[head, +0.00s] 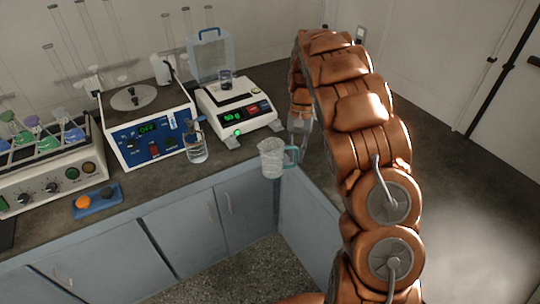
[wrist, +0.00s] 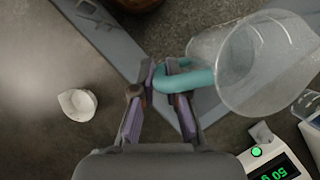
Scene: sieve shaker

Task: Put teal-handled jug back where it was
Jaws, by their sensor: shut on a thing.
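The teal-handled jug (head: 271,158) is clear and looks empty in the head view, and roughly upright near the counter's front corner. My gripper (wrist: 165,80) is shut on its teal handle (wrist: 200,79) in the wrist view, with the clear jug body (wrist: 262,68) to the right of the fingers. In the head view my gripper (head: 300,122) hangs down just behind and above the handle, partly hidden by my arm. Whether the jug touches the counter or hangs above it, I cannot tell for sure.
A white balance (head: 240,112) reading green digits stands behind the jug, with a small beaker on it. A beaker of clear liquid (head: 196,147) stands left of it. A blue-fronted device (head: 150,135) is further left. A small white dish (wrist: 77,104) lies on bare counter.

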